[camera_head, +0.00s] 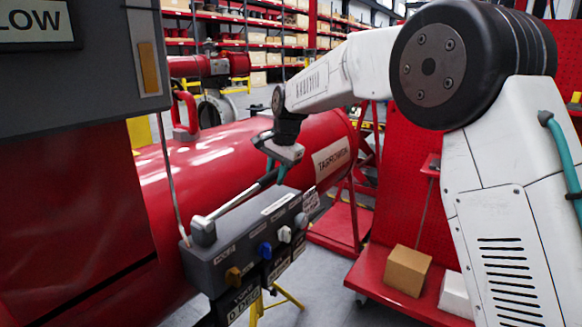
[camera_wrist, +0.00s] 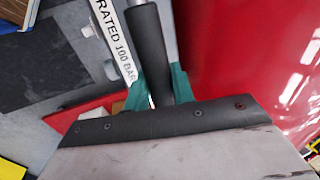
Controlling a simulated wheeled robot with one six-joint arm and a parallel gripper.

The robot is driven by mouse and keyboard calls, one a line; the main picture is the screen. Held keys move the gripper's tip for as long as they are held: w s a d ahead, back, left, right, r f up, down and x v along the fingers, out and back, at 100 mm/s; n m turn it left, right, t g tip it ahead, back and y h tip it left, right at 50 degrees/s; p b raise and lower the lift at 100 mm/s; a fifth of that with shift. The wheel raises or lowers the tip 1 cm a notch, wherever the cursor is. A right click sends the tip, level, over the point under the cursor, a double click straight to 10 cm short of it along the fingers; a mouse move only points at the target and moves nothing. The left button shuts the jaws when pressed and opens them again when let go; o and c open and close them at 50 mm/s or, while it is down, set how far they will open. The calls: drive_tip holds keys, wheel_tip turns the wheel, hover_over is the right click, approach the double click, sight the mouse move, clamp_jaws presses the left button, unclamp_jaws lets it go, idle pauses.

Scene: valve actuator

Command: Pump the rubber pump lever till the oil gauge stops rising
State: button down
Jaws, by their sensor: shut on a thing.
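The pump lever (camera_head: 236,200) is a silver bar with a black rubber grip. It rises at a slant from the left end of a grey pump block (camera_head: 232,245). My gripper (camera_head: 273,166) is at the upper end of the lever, shut on the black grip. In the wrist view the rubber grip (camera_wrist: 149,50) runs between the teal fingers of my gripper (camera_wrist: 158,88). A white label reading "RATED 100 BAR" (camera_wrist: 112,40) lies beside it. I cannot make out an oil gauge in either view.
Yellow, blue and white knobs (camera_head: 264,250) sit on the block's front. A large red cylinder (camera_head: 235,150) lies behind it. A grey panel (camera_head: 100,75) fills the upper left. A red cart (camera_head: 400,300) with a cardboard box (camera_head: 404,270) stands to the right.

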drive_tip(key=c, duration=1.2)
unclamp_jaws()
drive_tip(key=shift+v, duration=3.9)
